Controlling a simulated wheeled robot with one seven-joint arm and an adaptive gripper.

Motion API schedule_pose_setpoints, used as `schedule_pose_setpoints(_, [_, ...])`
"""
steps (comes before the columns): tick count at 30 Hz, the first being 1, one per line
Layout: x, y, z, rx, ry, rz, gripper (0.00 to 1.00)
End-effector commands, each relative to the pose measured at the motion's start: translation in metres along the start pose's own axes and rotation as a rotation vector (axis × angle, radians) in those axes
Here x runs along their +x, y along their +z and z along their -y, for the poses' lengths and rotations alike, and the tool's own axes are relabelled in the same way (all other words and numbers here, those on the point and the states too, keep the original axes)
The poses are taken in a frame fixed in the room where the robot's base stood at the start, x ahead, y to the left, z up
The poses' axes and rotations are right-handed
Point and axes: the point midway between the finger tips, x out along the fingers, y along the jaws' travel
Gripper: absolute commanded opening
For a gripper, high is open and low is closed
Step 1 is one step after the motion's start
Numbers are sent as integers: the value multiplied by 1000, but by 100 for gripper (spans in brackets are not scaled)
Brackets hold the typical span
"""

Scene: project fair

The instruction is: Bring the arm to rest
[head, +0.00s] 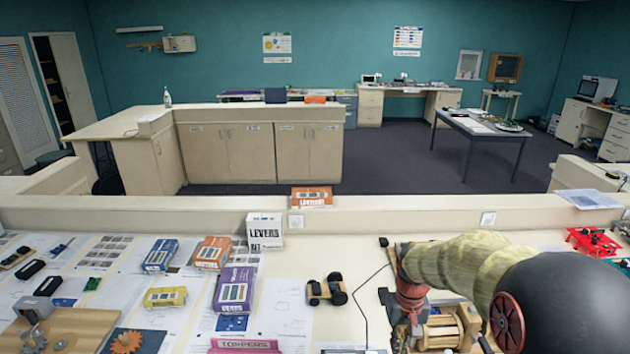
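Several small boxes, including a purple one (235,289) and a white one (265,231), stand left of centre. A small wheeled wooden cart (326,289) is at the middle. Red parts (592,241) lie at the right. Bare tabletop shows beside the cart.

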Motion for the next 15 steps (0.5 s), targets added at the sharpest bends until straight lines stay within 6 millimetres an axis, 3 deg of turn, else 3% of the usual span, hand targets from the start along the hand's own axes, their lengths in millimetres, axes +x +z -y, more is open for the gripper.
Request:
schedule_pose_setpoints(9, [-42, 98, 7, -1, 7, -117, 0])
schedule_pose_setpoints(15, [-53, 156, 11, -7, 8, -221, 0])
